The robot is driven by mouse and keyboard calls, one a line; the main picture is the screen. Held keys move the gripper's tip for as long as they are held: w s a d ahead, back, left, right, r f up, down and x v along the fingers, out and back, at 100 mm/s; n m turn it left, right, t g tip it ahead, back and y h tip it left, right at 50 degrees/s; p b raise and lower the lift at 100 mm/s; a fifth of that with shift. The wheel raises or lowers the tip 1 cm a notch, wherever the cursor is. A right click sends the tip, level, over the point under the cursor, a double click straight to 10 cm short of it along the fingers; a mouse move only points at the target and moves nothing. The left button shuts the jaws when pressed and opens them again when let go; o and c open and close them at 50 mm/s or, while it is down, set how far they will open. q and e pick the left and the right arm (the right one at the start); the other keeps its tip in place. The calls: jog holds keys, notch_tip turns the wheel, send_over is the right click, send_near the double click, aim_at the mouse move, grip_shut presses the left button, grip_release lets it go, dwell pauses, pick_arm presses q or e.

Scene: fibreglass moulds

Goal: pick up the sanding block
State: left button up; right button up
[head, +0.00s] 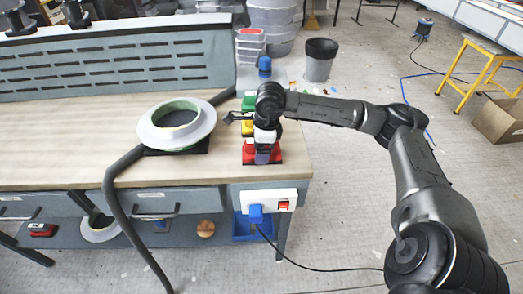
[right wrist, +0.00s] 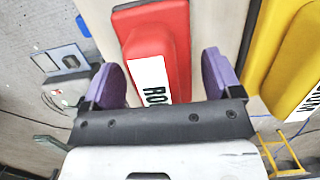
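A red sanding block (head: 249,154) lies near the right end of the workbench, partly hidden by my right gripper in the head view. In the right wrist view the red block (right wrist: 165,35) has a white label that starts with "RO". My right gripper (right wrist: 162,78) is open, with one purple finger on each side of the red block; I see no contact. In the head view my right gripper (head: 263,155) points down at the block. A yellow block (head: 247,128) and a green block (head: 249,101) lie behind the red one. My left gripper is not in view.
A round pale mould (head: 150,131) sits on the bench (head: 60,150) left of the blocks. A blue-capped container (head: 265,67) stands behind them. The bench's right edge is close to the blocks.

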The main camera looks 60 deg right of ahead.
jog(key=c, duration=0.8)
jog(key=shift+r, duration=0.1)
jog(key=shift+r, duration=0.5)
notch_tip(320, 180, up, 3)
jog(key=shift+r+p, duration=0.2)
jog(key=shift+p, duration=0.7)
jog(key=s, duration=0.1)
jog(key=s+r, duration=0.1)
jog(key=s, duration=0.1)
jog(key=shift+s+d+r+b, duration=0.15)
jog(key=shift+s+d+b, duration=0.1)
jog(key=shift+b, duration=0.15)
jog(key=shift+s+r, duration=0.45)
jog(key=shift+s, duration=0.1)
jog(key=s+r, duration=0.1)
jog(key=s, duration=0.1)
jog(key=s+r, duration=0.3)
jog(key=s, duration=0.2)
jog(key=shift+d+r, duration=0.15)
jog(key=shift+d, duration=0.15)
